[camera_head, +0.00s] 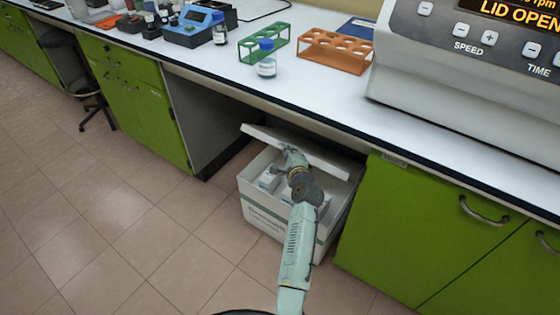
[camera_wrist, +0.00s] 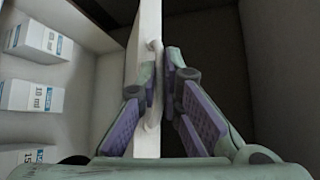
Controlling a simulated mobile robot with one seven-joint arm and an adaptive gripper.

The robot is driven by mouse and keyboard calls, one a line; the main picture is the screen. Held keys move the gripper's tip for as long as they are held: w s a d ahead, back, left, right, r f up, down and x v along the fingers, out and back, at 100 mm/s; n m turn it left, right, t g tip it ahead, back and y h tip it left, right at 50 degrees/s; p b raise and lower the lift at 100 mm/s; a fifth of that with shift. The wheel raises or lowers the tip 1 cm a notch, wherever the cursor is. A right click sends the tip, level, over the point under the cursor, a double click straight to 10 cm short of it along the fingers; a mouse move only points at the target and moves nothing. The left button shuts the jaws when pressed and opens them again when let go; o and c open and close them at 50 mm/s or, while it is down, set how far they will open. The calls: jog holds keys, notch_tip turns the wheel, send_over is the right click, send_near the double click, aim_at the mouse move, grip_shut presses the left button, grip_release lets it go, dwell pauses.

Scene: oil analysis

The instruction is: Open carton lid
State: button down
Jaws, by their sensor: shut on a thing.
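The white carton (camera_head: 268,222) stands on the floor under the bench, in the gap between green cabinets. Its lid (camera_head: 305,148) is raised and tilted above the open top. My gripper (camera_head: 292,156) is at the lid. In the wrist view the lid (camera_wrist: 146,45) shows edge-on, with a white handle (camera_wrist: 153,85) on it. My gripper (camera_wrist: 160,95) has a finger on each side and is shut on the lid at the handle. Small white boxes with blue labels, one marked 15 ml (camera_wrist: 34,97), lie inside the carton.
The bench top (camera_head: 210,65) overhangs the carton. A green cabinet (camera_head: 400,220) stands close on its right. An orange rack (camera_head: 335,50), a green rack (camera_head: 265,42), a blue-capped bottle (camera_head: 267,60) and a grey machine (camera_head: 450,75) stand above. The tiled floor (camera_head: 120,220) is clear at left.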

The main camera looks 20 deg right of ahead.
jog(key=d+r, duration=0.1)
jog(key=w+d+r, duration=0.1)
jog(key=d+r, duration=0.1)
jog(key=w+d+r+p, duration=0.1)
jog(key=r, duration=0.1)
jog(key=shift+d, duration=0.15)
jog(key=c, duration=2)
grip_release()
jog(key=shift+r, duration=0.15)
jog(key=shift+o, duration=1.2)
jog(key=shift+w+a, duration=0.1)
jog(key=shift+a, duration=0.1)
jog(key=shift+a, duration=0.1)
jog(key=v, duration=1.2)
jog(key=shift+c, duration=0.2)
